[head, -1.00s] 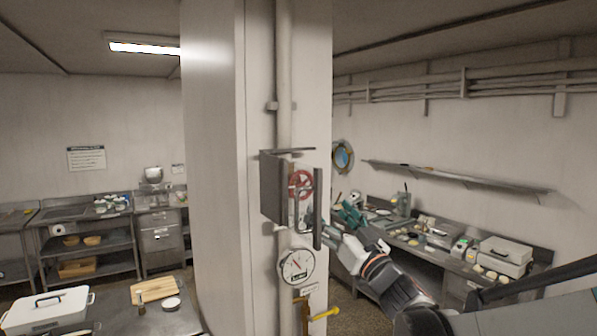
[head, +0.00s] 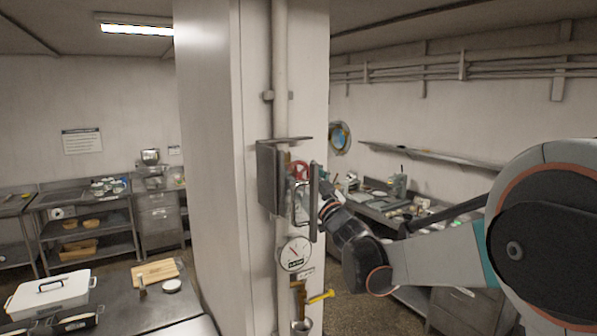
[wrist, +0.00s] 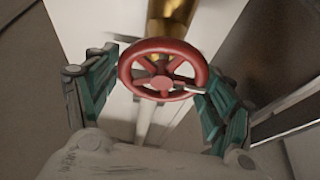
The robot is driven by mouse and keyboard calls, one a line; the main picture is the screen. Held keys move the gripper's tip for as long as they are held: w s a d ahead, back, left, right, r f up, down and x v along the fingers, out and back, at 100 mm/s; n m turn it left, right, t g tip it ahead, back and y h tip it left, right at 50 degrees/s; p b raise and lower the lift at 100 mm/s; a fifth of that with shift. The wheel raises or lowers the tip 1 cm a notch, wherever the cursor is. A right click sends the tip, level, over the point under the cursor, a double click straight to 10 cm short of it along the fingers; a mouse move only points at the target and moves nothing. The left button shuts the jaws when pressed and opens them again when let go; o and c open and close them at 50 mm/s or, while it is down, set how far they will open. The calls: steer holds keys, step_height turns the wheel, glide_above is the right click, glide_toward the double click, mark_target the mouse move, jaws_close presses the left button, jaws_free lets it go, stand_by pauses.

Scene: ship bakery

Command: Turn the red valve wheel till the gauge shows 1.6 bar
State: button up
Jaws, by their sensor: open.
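The red valve wheel (head: 299,170) sits in a grey metal housing on the white column, partly hidden by a side plate and my arm. In the wrist view the wheel (wrist: 163,69) faces the camera, with a brass part behind it. My gripper (wrist: 160,85) is open, its green-padded fingers on the left and right sides of the wheel. The right finger is very close to the rim; I cannot tell whether it touches. The round white gauge (head: 295,254) hangs below the housing; its red needle points to the upper left, but its numbers are too small to read.
The grey housing (head: 268,178) has plates on either side of the wheel. A yellow lever (head: 320,297) sticks out below the gauge. A worktop with a white lidded box (head: 50,294) and a wooden board (head: 158,270) stands at the lower left.

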steer(key=c, duration=0.8)
steer(key=shift+f+n+y+b, duration=0.15)
steer(key=shift+n+y+b, duration=0.25)
steer(key=shift+n+b, duration=0.5)
steer(key=shift+a+n+g+y+b, duration=0.1)
steer(key=shift+n+g+y+b, duration=0.25)
steer(key=shift+n, duration=0.45)
steer(key=o, duration=0.8)
steer(key=shift+s, duration=0.1)
